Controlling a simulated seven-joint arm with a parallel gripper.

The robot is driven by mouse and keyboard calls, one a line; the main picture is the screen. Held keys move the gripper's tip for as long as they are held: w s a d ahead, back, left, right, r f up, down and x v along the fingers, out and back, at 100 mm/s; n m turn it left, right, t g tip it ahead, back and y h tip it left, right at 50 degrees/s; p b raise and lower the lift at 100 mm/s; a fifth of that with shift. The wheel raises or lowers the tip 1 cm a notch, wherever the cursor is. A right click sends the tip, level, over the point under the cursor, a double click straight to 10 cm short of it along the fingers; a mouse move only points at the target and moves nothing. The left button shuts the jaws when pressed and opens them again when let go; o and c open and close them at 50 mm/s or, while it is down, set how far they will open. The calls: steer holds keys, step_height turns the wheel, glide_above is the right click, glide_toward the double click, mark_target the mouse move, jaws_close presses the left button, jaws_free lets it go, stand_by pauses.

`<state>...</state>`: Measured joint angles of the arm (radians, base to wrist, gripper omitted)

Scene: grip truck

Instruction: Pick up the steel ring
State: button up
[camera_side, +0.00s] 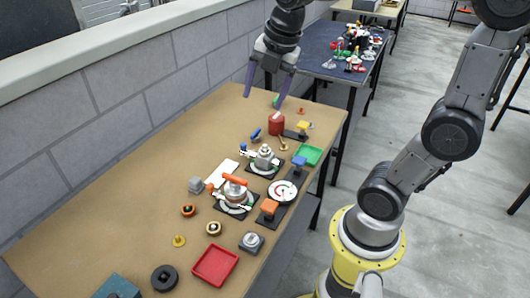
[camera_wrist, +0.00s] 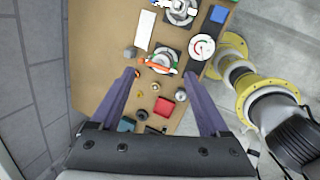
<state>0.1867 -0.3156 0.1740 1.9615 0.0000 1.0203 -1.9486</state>
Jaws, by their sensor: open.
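No ring in view is plainly steel, so I cannot tell which one is the steel ring. In the side view a dark ring (camera_side: 164,278) lies flat at the table's near end; it also shows in the wrist view (camera_wrist: 142,115). A pale ring-shaped part with a dark centre (camera_side: 213,228) lies farther back. A grey metal part on a dark square base (camera_side: 252,242) stands right of it. My gripper (camera_side: 262,101) is open and empty, high above the far part of the table. In the wrist view its purple fingers (camera_wrist: 160,74) are wide apart.

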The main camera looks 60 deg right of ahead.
steer(key=w+d+f+n+g, duration=0.2)
steer(key=w+d+f, duration=0.2)
steer(key=w+d, duration=0.15)
steer(key=g, duration=0.1)
glide_toward(265, 145)
steer(key=shift+m+y, duration=0.3)
steer(key=shift+m, duration=0.1)
steer(key=f, duration=1)
steer(key=shift+w+d+f, duration=0.15)
steer(key=shift+d+f, duration=0.05)
steer(key=shift+d, duration=0.05)
jaws_close()
